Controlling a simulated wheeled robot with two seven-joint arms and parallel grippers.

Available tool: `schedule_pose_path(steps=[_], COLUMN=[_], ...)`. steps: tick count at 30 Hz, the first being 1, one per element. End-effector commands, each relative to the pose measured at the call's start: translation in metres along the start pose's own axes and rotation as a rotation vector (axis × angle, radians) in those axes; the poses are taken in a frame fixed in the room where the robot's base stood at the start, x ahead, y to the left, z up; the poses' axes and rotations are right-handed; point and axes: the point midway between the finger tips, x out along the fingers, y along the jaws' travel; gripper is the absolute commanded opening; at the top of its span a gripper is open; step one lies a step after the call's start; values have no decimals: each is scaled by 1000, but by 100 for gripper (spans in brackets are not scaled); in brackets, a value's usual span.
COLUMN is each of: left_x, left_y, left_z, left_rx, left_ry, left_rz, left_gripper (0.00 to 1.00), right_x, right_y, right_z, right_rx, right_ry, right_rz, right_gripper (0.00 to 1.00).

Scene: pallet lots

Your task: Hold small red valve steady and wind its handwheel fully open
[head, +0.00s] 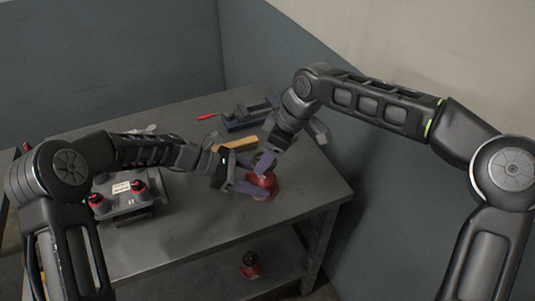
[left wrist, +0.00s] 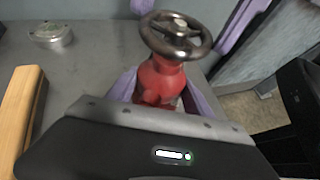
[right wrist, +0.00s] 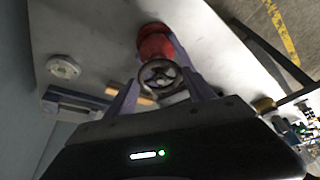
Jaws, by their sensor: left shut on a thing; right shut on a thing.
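The red valve (head: 264,184) stands upright on the grey bench near its right end. Its dark round handwheel (left wrist: 176,35) sits on top of the red body (left wrist: 162,80). My left gripper (head: 252,180) is shut on the body from the left, with a purple finger on either side in the left wrist view. My right gripper (head: 266,163) reaches down from behind and is shut on the handwheel, which also shows between its fingers in the right wrist view (right wrist: 160,78). The grippers hide much of the valve in the head view.
A grey unit with red knobs (head: 122,188) stands on the bench at left. A blue vise (head: 245,122) and a wooden-coloured bar (head: 237,144) lie behind the grippers. Another red item (head: 250,266) is on the lower shelf. Walls stand behind and right.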

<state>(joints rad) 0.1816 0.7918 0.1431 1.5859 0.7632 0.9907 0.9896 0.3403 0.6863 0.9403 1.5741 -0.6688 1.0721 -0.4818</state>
Motion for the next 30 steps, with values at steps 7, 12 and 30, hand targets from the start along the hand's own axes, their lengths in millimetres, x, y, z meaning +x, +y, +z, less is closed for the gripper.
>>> schedule_pose_path(steps=[7,12,30], left_x=[0,0,0], left_y=[0,0,0], left_z=[2,2,1], left_rx=[2,2,2], left_ry=[-3,-2,-2], left_rz=[-1,-1,-1], left_gripper=[37,37,37], right_x=[0,0,1], right_y=[1,2,8], right_z=[0,0,-2], right_rx=[-33,-99,-543], right_ry=[-1,-1,-1], right_rz=[-13,-40,-224], right_gripper=[22,22,22])
